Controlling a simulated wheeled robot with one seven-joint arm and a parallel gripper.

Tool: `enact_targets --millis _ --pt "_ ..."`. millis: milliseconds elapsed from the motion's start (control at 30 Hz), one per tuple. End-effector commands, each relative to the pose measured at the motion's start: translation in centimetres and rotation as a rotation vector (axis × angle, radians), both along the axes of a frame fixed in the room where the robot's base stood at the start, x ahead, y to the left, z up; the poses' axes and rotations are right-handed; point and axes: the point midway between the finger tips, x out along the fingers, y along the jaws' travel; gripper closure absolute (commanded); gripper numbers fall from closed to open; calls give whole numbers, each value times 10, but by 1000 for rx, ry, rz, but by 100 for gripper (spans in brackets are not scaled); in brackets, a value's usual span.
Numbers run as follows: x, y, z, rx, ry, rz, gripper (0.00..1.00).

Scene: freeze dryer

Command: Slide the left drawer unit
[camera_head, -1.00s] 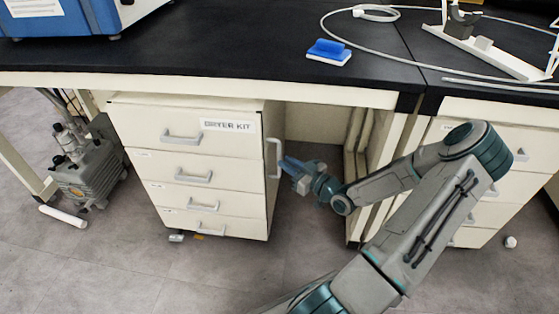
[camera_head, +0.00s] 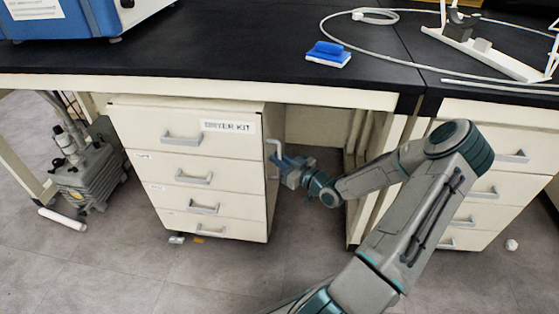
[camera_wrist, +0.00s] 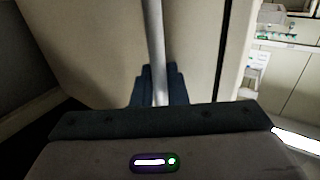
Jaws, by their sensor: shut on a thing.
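The left drawer unit (camera_head: 243,181) is a cream cabinet with several drawers under the black bench, labelled "DRYER KIT" on its top drawer. A grey vertical handle (camera_head: 272,149) is fixed on its right side panel. My gripper (camera_head: 278,163) is at that handle, to the right of the unit. In the wrist view, my gripper's dark fingers (camera_wrist: 158,90) are shut around the light grey handle bar (camera_wrist: 155,45), with the cream side panel behind it. The lower part of the handle is hidden by my gripper.
The black bench top (camera_head: 240,60) overhangs the unit. A metal pump (camera_head: 90,170) stands on the floor to its left. A second drawer unit (camera_head: 490,205) stands at the right. Open floor lies in front, and a gap lies between the unit and the bench leg (camera_head: 365,180).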

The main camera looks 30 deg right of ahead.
Motion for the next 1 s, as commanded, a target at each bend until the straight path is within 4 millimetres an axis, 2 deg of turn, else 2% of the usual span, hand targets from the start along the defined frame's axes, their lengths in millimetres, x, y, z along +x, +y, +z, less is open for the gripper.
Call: enact_targets --millis 33,100,300,667,700,1000 --pt "13 -10 3 -7 -7 -13 100" --pt "23 -18 3 -7 -7 -15 100" --pt "44 -33 2 -5 -7 -14 100" --pt "49 -38 3 -4 -7 -19 100" --pt "49 -38 3 -4 -7 -20 83" --pt "48 -36 3 -4 -7 -16 83"
